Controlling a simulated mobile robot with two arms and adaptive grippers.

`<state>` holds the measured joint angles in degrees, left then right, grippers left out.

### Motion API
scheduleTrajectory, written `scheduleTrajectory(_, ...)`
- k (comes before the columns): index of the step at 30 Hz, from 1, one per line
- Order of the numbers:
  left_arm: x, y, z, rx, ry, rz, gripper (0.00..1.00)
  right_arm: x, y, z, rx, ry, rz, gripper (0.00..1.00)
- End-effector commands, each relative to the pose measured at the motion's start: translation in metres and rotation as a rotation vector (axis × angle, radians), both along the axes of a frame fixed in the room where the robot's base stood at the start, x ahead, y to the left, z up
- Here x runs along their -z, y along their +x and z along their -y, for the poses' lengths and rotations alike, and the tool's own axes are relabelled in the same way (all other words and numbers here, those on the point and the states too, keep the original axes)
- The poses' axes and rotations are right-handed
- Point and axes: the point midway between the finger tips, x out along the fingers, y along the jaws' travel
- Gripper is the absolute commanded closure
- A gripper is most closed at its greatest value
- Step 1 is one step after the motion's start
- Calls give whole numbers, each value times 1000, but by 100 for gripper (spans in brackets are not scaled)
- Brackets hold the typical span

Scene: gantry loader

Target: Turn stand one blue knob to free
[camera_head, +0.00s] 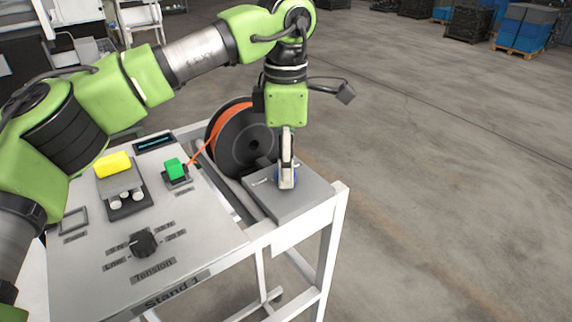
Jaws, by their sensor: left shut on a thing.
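Stand 1 (195,262) is a light grey panel on a white frame, with its name printed along the front edge. The blue knob (294,178) sits on a grey box at the stand's right end, and only slivers of blue show around my fingers. My left gripper (287,180) points straight down over this box and is shut on the blue knob. The fingers hide most of the knob, so its pointer and setting cannot be read. My right gripper does not show.
A black reel (240,140) with orange line stands just behind and left of the gripper. On the panel are a black Tension knob (145,243), a green block (175,168) and a yellow block (113,164). Open floor lies to the right; crates (525,28) stand far back.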

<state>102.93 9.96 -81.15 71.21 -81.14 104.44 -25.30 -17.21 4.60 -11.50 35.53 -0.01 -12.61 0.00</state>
Motion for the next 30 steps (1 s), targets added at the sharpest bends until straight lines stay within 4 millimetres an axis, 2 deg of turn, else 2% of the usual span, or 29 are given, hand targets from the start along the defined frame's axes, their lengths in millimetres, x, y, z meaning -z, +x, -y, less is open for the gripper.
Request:
scheduleTrajectory(8, -2, 1, 0, -1, -1, 6, 94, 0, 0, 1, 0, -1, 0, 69)
scheduleTrajectory(9, -2, 1, 0, -1, -1, 5, 63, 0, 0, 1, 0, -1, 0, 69)
scheduleTrajectory(10, -2, 1, 0, -1, -1, 5, 56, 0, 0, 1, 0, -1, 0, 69)
scheduleTrajectory(19, -1, 0, 0, -1, 0, 2, 56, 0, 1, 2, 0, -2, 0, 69)
scheduleTrajectory(23, -7, 1, 0, -2, 0, 3, 56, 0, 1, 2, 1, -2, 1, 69)
scheduleTrajectory(26, -21, 1, 0, -2, -1, 5, 56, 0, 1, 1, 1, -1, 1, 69)
scheduleTrajectory(30, -51, 1, 1, -2, -2, 6, 56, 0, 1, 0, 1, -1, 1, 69)
